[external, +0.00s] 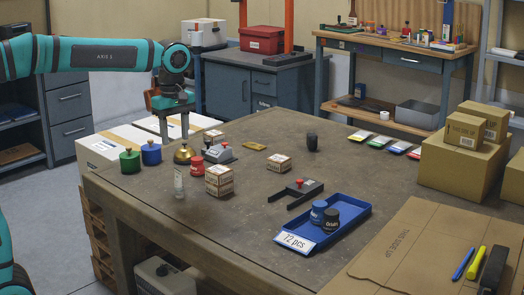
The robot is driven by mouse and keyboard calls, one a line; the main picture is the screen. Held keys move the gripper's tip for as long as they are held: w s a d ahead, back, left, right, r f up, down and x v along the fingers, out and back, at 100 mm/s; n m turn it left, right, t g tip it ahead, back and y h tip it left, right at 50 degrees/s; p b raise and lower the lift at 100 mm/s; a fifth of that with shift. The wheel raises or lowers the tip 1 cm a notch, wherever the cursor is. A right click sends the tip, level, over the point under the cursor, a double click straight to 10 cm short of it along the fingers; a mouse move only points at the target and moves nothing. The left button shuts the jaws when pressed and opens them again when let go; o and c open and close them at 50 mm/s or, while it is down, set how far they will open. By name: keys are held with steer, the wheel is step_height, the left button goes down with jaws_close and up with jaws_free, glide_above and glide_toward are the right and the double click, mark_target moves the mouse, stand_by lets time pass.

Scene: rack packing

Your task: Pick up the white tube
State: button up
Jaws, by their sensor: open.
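A small whitish tube (179,184) stands upright near the left front edge of the grey-brown worktable (255,195). It is left of a stack of small white-and-brown boxes (219,182). My gripper (175,133) points down with its two fingers apart and nothing between them. In the picture it is above and slightly left of the tube, well apart from it, over the area behind the brass bell (182,155). Its exact height above the table cannot be told.
Near the tube are a green weight (130,162), a blue weight (151,153) and a red weight (197,166). A blue tray (340,228) holds a blue and a black weight. Bare tabletop lies in front of the tube.

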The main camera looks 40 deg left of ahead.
mark_target(179, 190)
step_height(179, 190, down, 14)
steer(key=shift+w+a+f, duration=0.1)
steer(key=shift+w+a, duration=0.05)
stand_by(0.6)
steer(key=shift+c, duration=0.4)
jaws_close()
